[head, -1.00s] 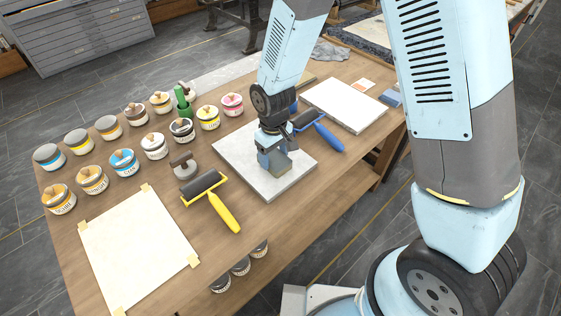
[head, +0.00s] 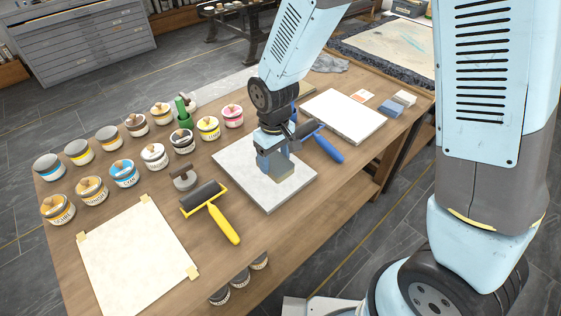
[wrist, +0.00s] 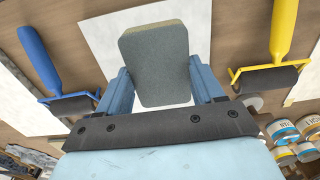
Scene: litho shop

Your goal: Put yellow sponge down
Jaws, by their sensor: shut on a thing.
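My gripper (head: 275,163) is shut on the yellow sponge, a block with a dark grey-green face and a thin yellowish edge. The sponge (wrist: 158,62) fills the space between the two blue fingers in the wrist view. The slab also shows behind the sponge in the wrist view (wrist: 103,35). I cannot tell whether the sponge touches the slab.
A yellow-handled roller (head: 222,222) lies left of the slab, a blue-handled roller (head: 326,148) right of it. Several ink tins (head: 154,156) stand at the left. A taped sheet (head: 135,260) lies front left.

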